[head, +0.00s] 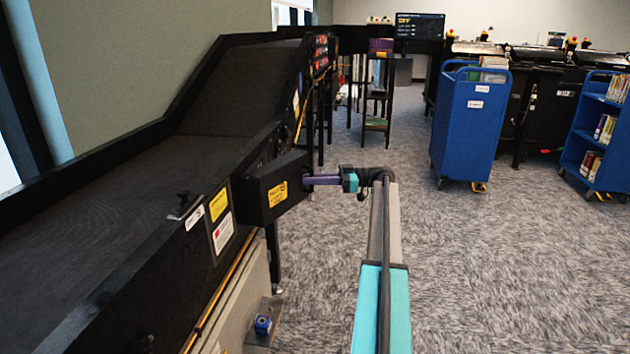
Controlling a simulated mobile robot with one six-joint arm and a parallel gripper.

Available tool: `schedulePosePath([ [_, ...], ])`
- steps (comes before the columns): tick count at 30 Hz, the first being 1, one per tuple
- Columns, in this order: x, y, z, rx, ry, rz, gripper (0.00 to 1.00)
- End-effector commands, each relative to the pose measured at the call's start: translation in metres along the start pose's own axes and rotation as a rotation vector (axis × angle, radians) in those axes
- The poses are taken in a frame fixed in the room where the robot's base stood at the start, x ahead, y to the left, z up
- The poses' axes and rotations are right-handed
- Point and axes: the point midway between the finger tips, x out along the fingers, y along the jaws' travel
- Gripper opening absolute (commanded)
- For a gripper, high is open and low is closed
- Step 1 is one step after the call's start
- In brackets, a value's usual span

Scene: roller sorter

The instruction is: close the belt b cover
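A black box-like cover (258,190) with a yellow label stands out from the side of the black conveyor, near the picture's middle. I take it for the belt b cover; no readable name on it confirms this. Its face is angled out from the conveyor side. My gripper (306,180), with purple fingers and a teal body, reaches in from the right, with the fingertips at the cover's right edge. I cannot tell if they touch it. The fingers are seen side-on, so the gap between them is hidden.
The conveyor (215,105) fills the left side, with a small black knob (184,198) on its near edge. A blue cart (470,125) and a blue book cart (600,140) stand at the right. A dark screen (419,26) is at the back. The carpet (480,270) at right is clear.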

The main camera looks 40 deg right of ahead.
Motion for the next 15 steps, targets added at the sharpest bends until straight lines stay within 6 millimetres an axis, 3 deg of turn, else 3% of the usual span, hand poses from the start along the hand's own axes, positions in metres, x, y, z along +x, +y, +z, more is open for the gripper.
schedulePosePath([
  [1, 0.012, 0.008, -0.003, 0.003, 0.004, 0.020, 0.18],
  [15, 0.002, 0.008, -0.004, 0.003, 0.002, 0.019, 0.18],
])
